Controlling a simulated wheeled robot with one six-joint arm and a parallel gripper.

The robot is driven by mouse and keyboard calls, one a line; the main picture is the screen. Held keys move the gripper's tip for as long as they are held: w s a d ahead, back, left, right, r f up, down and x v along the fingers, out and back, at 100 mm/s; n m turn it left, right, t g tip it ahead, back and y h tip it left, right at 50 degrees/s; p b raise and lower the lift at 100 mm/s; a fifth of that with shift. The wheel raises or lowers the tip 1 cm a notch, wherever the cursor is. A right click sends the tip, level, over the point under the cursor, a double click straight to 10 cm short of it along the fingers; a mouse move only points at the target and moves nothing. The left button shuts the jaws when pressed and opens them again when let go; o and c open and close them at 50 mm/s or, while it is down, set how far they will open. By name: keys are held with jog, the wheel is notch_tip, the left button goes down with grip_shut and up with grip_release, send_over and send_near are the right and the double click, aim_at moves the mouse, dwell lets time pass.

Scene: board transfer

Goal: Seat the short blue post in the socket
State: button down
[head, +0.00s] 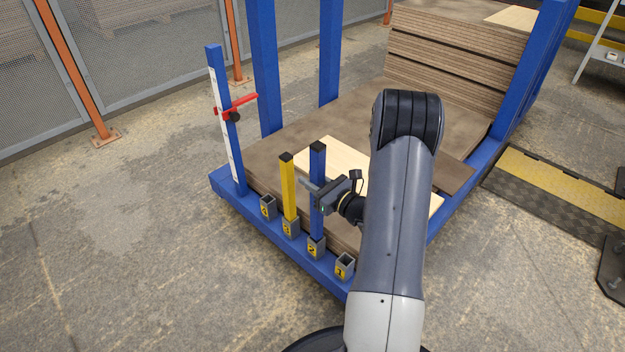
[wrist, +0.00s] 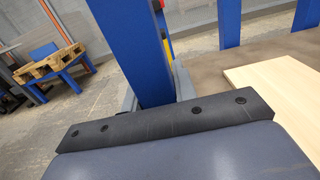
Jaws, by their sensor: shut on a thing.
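The short blue post (head: 317,222) with a dark top stands upright over socket 2 (head: 316,250). Its lower end meets the socket mouth, and I cannot tell how deep it sits. My gripper (head: 314,189) is shut on the post at about mid-height, coming from the right. In the wrist view the blue post (wrist: 133,45) rises large just beyond the dark gripper body, slightly tilted in the picture. The fingertips and the post's lower end are hidden there.
A yellow post (head: 289,190) stands in socket 3 (head: 290,229). Socket 4 (head: 268,207) and socket 1 (head: 344,266) are empty. A tall blue upright (head: 227,130) with a red arm (head: 237,104) stands left. Stacked boards (head: 455,50) and a pale board (head: 328,153) lie behind.

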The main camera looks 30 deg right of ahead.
notch_tip(320, 180, down, 7)
jog(key=b, duration=0.6)
jog(key=shift+f, duration=0.2)
dwell(1.8)
jog(key=shift+f, duration=1.2)
jog(key=c, duration=1.1)
grip_release()
jog(key=shift+o, duration=0.2)
jog(key=shift+f, duration=0.1)
jog(key=shift+s, duration=0.1)
jog(key=p+v, duration=0.3)
jog(key=v, duration=0.7)
jog(key=shift+s, duration=0.3)
jog(key=shift+w+d, duration=0.1)
jog(key=shift+w, duration=0.05)
jog(key=b+x, duration=0.3)
jog(key=x, duration=0.7)
jog(key=shift+w+r, duration=0.25)
jog(key=shift+r, duration=0.15)
